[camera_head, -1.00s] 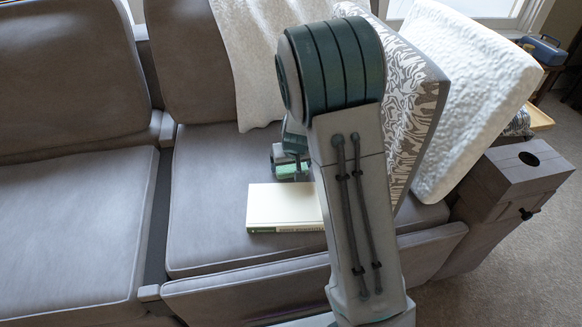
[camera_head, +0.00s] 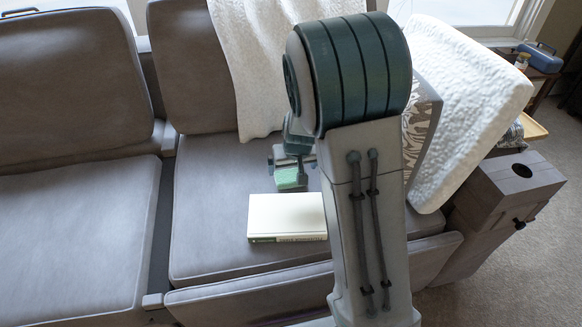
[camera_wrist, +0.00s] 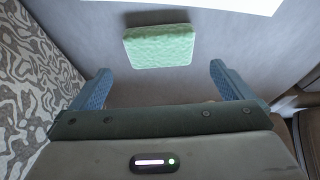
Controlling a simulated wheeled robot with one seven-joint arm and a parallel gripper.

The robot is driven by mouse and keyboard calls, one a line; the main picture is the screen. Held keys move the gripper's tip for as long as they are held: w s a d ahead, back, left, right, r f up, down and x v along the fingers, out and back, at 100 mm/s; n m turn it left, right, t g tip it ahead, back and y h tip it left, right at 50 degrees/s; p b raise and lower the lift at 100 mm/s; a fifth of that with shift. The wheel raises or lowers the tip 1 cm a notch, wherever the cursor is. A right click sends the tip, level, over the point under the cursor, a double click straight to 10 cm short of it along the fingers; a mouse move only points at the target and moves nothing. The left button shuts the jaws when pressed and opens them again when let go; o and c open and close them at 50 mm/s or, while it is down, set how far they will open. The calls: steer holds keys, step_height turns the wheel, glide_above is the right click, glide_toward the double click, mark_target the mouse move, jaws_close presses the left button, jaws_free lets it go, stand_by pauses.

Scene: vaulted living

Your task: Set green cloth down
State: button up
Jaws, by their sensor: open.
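The green cloth (camera_head: 290,178) is a small, thick square on the grey sofa seat, just behind the book. In the wrist view the cloth (camera_wrist: 160,46) lies flat, beyond the fingertips and apart from both fingers. My gripper (camera_wrist: 162,85) is open and empty, its two blue fingers spread wide. In the head view my gripper (camera_head: 290,158) is small and partly hidden by my own arm, just behind the cloth.
A cream book (camera_head: 287,215) lies on the seat in front of the cloth. A patterned cushion (camera_head: 418,135) and a white cushion (camera_head: 470,100) lean at the right. A cream throw (camera_head: 262,60) hangs over the backrest. The left seat (camera_head: 75,235) is clear.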

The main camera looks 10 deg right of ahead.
steer(key=s+r+g+p, duration=0.1)
steer(key=s+r+g, duration=0.1)
steer(key=s+r, duration=0.8)
steer(key=s+r+g+p, duration=0.1)
steer(key=s+r, duration=0.2)
steer(key=s, duration=1.2)
steer(key=t+p, duration=0.2)
steer(key=p, duration=0.5)
glide_above(291, 175)
steer(key=s, duration=0.4)
step_height(291, 175, down, 6)
steer(key=b+x, duration=0.4)
steer(key=x, duration=0.9)
steer(key=shift+s, duration=0.2)
steer(key=c, duration=0.9)
steer(key=shift+r, duration=0.15)
